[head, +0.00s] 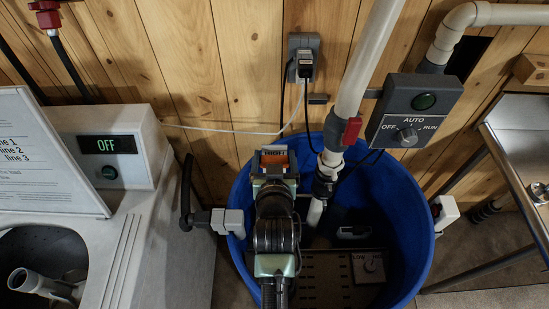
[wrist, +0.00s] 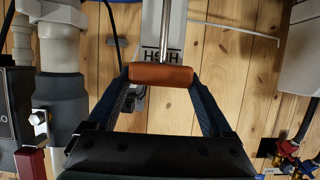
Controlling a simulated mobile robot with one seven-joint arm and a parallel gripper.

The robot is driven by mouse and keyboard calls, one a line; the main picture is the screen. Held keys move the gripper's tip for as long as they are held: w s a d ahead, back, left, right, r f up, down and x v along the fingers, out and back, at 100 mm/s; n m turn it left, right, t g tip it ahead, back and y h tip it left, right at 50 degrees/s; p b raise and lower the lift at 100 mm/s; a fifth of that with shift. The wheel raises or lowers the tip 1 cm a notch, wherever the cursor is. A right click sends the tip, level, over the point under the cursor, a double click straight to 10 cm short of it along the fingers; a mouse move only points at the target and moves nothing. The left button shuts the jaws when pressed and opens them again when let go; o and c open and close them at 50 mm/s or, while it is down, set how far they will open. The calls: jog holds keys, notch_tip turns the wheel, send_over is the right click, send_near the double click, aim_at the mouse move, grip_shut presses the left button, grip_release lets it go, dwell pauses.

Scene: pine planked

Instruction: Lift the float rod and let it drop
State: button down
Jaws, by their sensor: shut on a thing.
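The float rod is a thin metal rod (wrist: 168,30) with an orange-brown cylindrical piece (wrist: 161,75) on it, seen in the wrist view. My gripper (wrist: 161,76) is shut on that orange-brown piece, one finger at each end. In the head view my gripper (head: 274,166) is over the back left part of the blue tub (head: 236,190), with a bit of orange showing at its tip. A pale plate marked HIGH (wrist: 160,53) is behind the rod in the wrist view, its letters upside down. My arm hides the rod's lower part in the head view.
A white pipe (head: 362,70) with a red-handled valve (head: 351,131) runs down into the tub. A grey switch box (head: 412,112) hangs at the right, a socket (head: 304,58) behind. A white unit reading OFF (head: 107,145) stands left, a metal bench (head: 515,150) right.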

jog(key=shift+f, duration=0.1)
grip_release()
jog(key=shift+s, duration=0.1)
jog(key=b+v, duration=0.2)
jog(key=v, duration=1)
jog(key=shift+s+r, duration=0.25)
jog(key=shift+s, duration=0.1)
